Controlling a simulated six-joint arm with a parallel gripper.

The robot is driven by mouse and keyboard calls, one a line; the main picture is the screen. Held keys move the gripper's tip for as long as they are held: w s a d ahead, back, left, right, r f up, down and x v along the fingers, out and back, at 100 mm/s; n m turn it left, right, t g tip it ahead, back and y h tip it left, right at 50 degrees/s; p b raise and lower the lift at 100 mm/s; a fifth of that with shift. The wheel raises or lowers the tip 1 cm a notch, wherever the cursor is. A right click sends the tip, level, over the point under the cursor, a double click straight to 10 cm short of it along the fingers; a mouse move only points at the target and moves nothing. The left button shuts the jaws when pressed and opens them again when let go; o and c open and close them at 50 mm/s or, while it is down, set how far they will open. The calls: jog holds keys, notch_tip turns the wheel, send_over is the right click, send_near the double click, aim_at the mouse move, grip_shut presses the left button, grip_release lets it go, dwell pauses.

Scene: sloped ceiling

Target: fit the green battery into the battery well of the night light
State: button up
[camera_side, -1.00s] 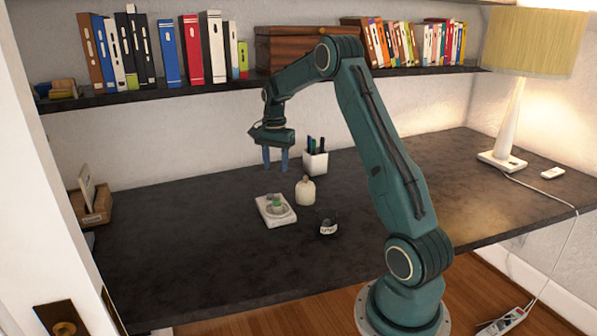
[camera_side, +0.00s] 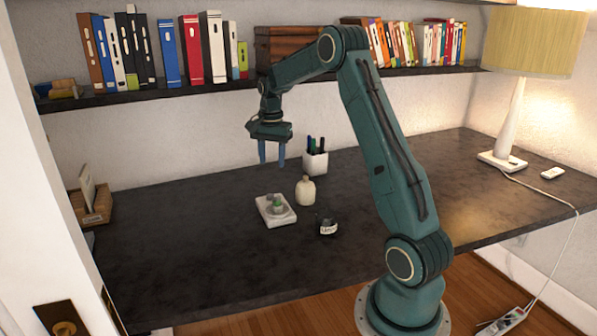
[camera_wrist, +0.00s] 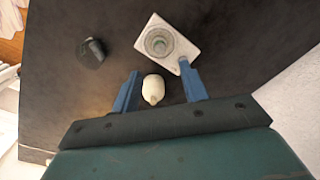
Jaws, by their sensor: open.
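A small green piece (camera_side: 277,203), which looks like the battery, shows on a white, roughly square block (camera_side: 267,217) on the dark desk. In the wrist view the white block (camera_wrist: 187,25) carries a round, grey-green ringed part (camera_wrist: 158,42). I cannot tell whether this block is the night light, or how the green piece sits in the ring. My gripper (camera_side: 272,154) is open and empty, well above the desk and behind the block in the side view. In the wrist view my fingertips (camera_wrist: 161,78) are spread, and the right one overlaps the block's near corner.
A cream bottle-shaped object (camera_side: 305,191) stands right of the block; it shows between my fingers in the wrist view (camera_wrist: 153,88). A white pen cup (camera_side: 315,162) is behind.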

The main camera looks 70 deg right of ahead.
jog(key=s+a+r+n+t, duration=0.1)
jog(key=s+a+r+n, duration=0.25)
jog(key=a+r, duration=0.45)
jog(key=s+a+r+n+t, duration=0.1)
jog(key=s+a+r+n, duration=0.3)
jog(key=a, duration=0.7)
jog(key=s+a+n+t, duration=0.3)
jog(key=s+a+n, duration=0.7)
jog(key=s+a, duration=0.3)
jog(key=shift+s+f, duration=0.45)
jog(key=shift+s, duration=0.8)
